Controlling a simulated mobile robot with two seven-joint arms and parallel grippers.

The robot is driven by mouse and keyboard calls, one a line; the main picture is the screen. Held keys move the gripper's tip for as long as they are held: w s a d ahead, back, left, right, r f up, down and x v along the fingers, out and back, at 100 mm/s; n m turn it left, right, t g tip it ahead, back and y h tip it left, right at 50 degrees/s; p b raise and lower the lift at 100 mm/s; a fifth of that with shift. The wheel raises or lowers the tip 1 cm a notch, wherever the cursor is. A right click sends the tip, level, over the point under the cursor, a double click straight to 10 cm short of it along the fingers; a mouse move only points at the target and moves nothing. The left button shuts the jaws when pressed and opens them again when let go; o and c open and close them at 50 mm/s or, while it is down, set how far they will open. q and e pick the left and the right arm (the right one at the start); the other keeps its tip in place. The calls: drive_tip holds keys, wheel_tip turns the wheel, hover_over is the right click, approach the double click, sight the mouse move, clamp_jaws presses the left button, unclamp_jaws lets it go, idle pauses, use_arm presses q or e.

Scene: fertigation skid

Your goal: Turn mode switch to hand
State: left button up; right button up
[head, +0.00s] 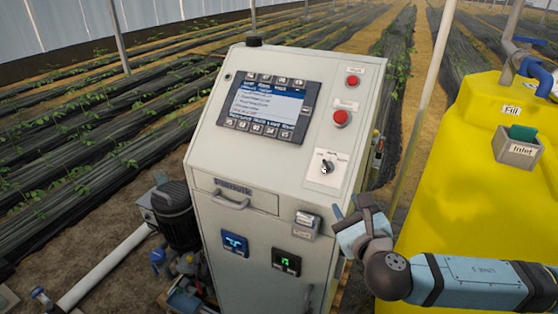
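The mode switch (326,168) is a small dark rotary knob on a white plate, low on the right of the grey cabinet's sloped panel. The lettering around it is too small to read, so I cannot tell which position it points to. My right gripper (351,206) is below and to the right of the switch, in front of the cabinet's right edge. Its two fingers look spread, with nothing between them, and it appears apart from the switch. My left gripper is not in view.
Two red buttons (341,118) sit above the switch, and a display with keys (264,107) is to its left. A drawer handle (230,200) and small meters are lower on the cabinet (205,150). A yellow tank (460,160) stands at the right. A thin pole rises between tank and cabinet.

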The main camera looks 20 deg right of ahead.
sight(328, 168)
drive_tip(key=shift+n, duration=0.4)
drive_tip(key=p+x, duration=0.1)
drive_tip(key=x, duration=0.3)
drive_tip(key=r+p+x, duration=0.1)
drive_tip(key=x, duration=0.3)
drive_tip(key=p+x, duration=0.1)
drive_tip(key=x, duration=0.3)
drive_tip(key=shift+w+d+r, duration=0.25)
drive_tip(key=shift+w+d+f, duration=0.1)
drive_tip(key=shift+w+d, duration=0.05)
drive_tip(key=shift+w, duration=0.45)
drive_tip(key=c, duration=0.6)
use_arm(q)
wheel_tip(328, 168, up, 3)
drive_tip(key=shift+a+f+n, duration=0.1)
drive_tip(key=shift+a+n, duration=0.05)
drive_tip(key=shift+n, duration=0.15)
use_arm(e)
clamp_jaws()
